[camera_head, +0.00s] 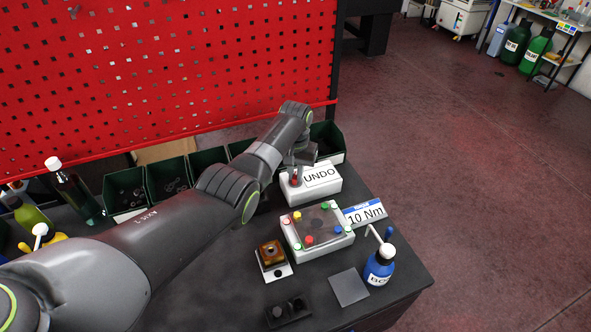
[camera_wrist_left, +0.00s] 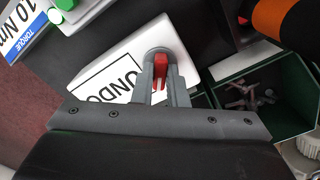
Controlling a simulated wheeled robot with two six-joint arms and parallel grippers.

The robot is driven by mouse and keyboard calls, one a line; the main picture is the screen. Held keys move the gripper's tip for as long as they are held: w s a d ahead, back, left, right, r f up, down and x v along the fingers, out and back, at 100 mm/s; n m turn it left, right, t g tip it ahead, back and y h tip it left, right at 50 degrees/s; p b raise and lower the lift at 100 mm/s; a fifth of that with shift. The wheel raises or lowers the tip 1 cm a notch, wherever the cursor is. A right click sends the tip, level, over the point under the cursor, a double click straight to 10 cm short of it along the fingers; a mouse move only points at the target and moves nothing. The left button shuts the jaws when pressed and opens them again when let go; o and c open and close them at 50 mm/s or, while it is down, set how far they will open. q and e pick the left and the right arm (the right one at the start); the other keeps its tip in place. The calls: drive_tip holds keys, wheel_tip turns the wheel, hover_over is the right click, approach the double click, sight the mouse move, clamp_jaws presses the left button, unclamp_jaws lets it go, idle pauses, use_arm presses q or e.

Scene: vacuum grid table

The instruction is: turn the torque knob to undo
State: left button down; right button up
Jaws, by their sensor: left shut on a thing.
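The torque knob (camera_wrist_left: 161,66) is red and stands on a white box with an UNDO label (camera_head: 320,176) at the back of the table. In the left wrist view the same box (camera_wrist_left: 120,55) lies under my gripper. My left gripper (camera_wrist_left: 158,80) is shut on the red knob, one finger on each side of it. In the head view my left gripper (camera_head: 297,176) reaches down at the left end of the box, and the knob (camera_head: 295,180) shows as a small red spot there. My right gripper is not in view.
A white box with coloured buttons (camera_head: 337,243) and a 10 Nm sign (camera_head: 364,214) stand in front of the UNDO box. A blue bottle (camera_head: 379,268) is near the right edge. Green bins (camera_head: 167,174) line the back below a red pegboard (camera_head: 170,65).

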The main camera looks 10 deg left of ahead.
sight(295, 176)
use_arm(q)
drive_tip(key=shift+w+r+m, duration=0.1)
drive_tip(key=shift+m, duration=0.7)
drive_tip(key=c, duration=1.4)
unclamp_jaws()
drive_tip(key=shift+c, duration=0.2)
wheel_tip(295, 176, up, 17)
drive_tip(key=shift+r, duration=0.2)
